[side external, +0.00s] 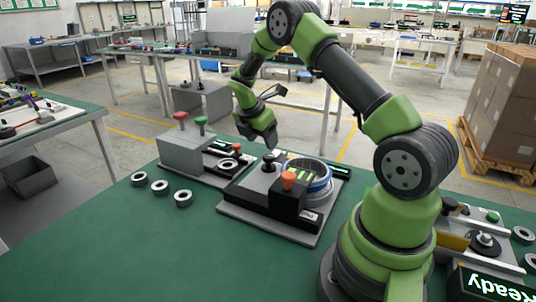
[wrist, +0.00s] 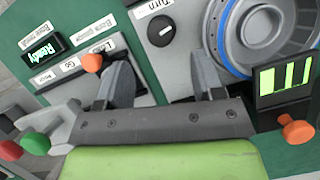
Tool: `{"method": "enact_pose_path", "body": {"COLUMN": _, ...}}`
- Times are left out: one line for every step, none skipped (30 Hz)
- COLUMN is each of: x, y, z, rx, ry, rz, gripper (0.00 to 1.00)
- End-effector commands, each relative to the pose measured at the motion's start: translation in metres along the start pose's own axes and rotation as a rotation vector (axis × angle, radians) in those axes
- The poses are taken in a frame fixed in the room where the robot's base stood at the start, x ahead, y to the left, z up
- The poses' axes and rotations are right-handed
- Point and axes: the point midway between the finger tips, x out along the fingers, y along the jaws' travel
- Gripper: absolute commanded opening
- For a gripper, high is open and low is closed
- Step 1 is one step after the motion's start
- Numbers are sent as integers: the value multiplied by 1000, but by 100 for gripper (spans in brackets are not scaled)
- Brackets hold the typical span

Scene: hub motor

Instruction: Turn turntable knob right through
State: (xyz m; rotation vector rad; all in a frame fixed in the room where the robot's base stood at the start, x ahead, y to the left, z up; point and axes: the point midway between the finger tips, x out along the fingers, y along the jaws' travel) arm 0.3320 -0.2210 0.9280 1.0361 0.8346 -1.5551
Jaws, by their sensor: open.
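The turntable knob is a small round black dial (wrist: 161,31) with a white mark, beside a label reading "Turn" in the wrist view. The turntable (wrist: 262,28) is a grey round part with a blue ring, to the right of the knob; it also shows in the side view (side external: 320,182). My gripper (wrist: 161,65) is open and empty. Its two dark fingers are apart, and the knob shows beyond the fingertips, between them. In the side view my gripper (side external: 265,140) hangs above the turntable station, apart from the turntable. Contact with the knob is not visible.
An orange button (wrist: 298,130) and a green bar display (wrist: 284,83) stand near the right finger. Another orange knob (wrist: 92,62) is close to the left finger. A grey box with red and green knobs (side external: 190,155) stands left. Several rings (side external: 160,187) lie on the green table.

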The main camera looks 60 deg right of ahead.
Motion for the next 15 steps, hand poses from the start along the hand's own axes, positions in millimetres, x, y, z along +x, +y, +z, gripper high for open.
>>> {"method": "enact_pose_path", "body": {"x": 12, "y": -1, "z": 0, "rx": 1, "ry": 1, "rz": -5, "gripper": 62}}
{"method": "enact_pose_path", "body": {"x": 18, "y": -1, "z": 0, "rx": 1, "ry": 1, "rz": -5, "gripper": 62}}
{"method": "enact_pose_path", "body": {"x": 25, "y": -1, "z": 0, "rx": 1, "ry": 1, "rz": -4, "gripper": 62}}
{"method": "enact_pose_path", "body": {"x": 31, "y": -1, "z": 0, "rx": 2, "ry": 1, "rz": -3, "gripper": 62}}
{"method": "enact_pose_path", "body": {"x": 36, "y": -1, "z": 0, "rx": 2, "ry": 1, "rz": -3, "gripper": 62}}
{"method": "enact_pose_path", "body": {"x": 43, "y": -1, "z": 0, "rx": 2, "ry": 2, "rz": -3, "gripper": 62}}
{"method": "enact_pose_path", "body": {"x": 47, "y": -1, "z": 0, "rx": 3, "ry": 2, "rz": -2, "gripper": 62}}
{"method": "enact_pose_path", "body": {"x": 52, "y": -1, "z": 0, "rx": 4, "ry": 2, "rz": -2, "gripper": 62}}
{"method": "enact_pose_path", "body": {"x": 56, "y": 0, "z": 0, "rx": 3, "ry": 2, "rz": 0, "gripper": 62}}
{"method": "enact_pose_path", "body": {"x": 60, "y": 0, "z": 0, "rx": 3, "ry": 2, "rz": -1, "gripper": 62}}
{"method": "enact_pose_path", "body": {"x": 62, "y": 0, "z": 0, "rx": 3, "ry": 2, "rz": -1, "gripper": 62}}
{"method": "enact_pose_path", "body": {"x": 65, "y": 0, "z": 0, "rx": 3, "ry": 1, "rz": 0, "gripper": 62}}
{"method": "enact_pose_path", "body": {"x": 66, "y": 0, "z": 0, "rx": 3, "ry": 1, "rz": 1, "gripper": 62}}
{"method": "enact_pose_path", "body": {"x": 68, "y": 0, "z": 0, "rx": 3, "ry": 1, "rz": 1, "gripper": 62}}
{"method": "enact_pose_path", "body": {"x": 69, "y": 0, "z": 0, "rx": 2, "ry": 1, "rz": 2, "gripper": 62}}
